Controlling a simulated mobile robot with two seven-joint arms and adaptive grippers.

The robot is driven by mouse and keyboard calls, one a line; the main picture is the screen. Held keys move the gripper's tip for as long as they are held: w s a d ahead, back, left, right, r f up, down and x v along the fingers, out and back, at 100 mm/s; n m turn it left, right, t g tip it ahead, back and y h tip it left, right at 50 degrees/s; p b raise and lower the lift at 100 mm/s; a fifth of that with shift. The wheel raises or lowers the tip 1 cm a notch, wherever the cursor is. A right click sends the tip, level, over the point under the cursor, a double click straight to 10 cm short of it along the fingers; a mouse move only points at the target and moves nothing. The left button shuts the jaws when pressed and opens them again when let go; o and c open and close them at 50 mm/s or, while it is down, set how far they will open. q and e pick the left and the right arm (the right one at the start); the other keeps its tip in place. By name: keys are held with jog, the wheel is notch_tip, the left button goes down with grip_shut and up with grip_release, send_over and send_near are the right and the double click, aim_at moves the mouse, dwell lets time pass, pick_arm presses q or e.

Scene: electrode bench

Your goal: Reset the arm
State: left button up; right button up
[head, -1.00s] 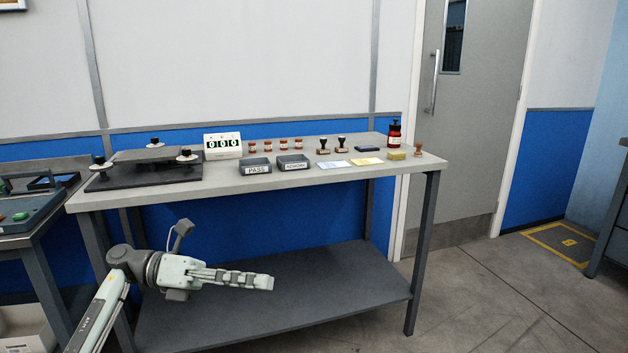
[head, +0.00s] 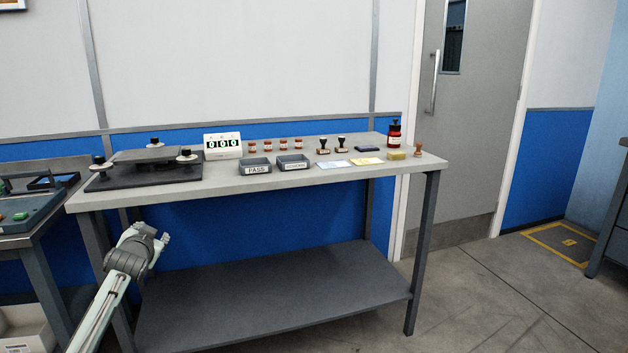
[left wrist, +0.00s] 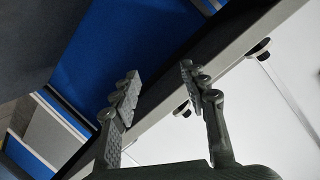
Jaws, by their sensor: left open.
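My left gripper (head: 163,240) is in front of the bench, below the level of its top, at the left end. In the head view it is turned away and mostly hidden behind its own wrist. In the left wrist view its two fingers (left wrist: 157,85) stand apart with nothing between them. The bench edge passes beyond the fingertips in that view. My right gripper is not in view.
The bench (head: 230,187) holds a dark plate fixture (head: 115,180), a counter reading 000 (head: 222,146), two grey trays, including PASS (head: 255,167), several small red-brown jars, stamps (head: 342,143) and a red bottle (head: 394,134). The lower shelf (head: 290,290) is empty.

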pick_arm(q)
jog(key=s+d+f+n+g+h, duration=0.1)
jog(key=s+d+f+g, duration=0.25)
jog(key=s+f, duration=0.75)
jog(key=s+d+f+n+g+h, duration=0.1)
jog(key=s+d+f+g, duration=0.25)
jog(key=s+f, duration=0.85)
jog(key=s+d+f+g, duration=0.2)
jog(key=s+d+f, duration=0.1)
jog(key=s+f, duration=0.6)
jog(key=s+d+f+g+h, duration=0.1)
jog(key=s+d+f+g, duration=0.1)
jog(key=s+f, duration=0.8)
jog(key=s+d, duration=0.1)
jog(key=s, duration=0.6)
jog(key=shift+s+d+h, duration=0.3)
jog(key=shift+d, duration=0.1)
jog(key=shift+f, duration=0.1)
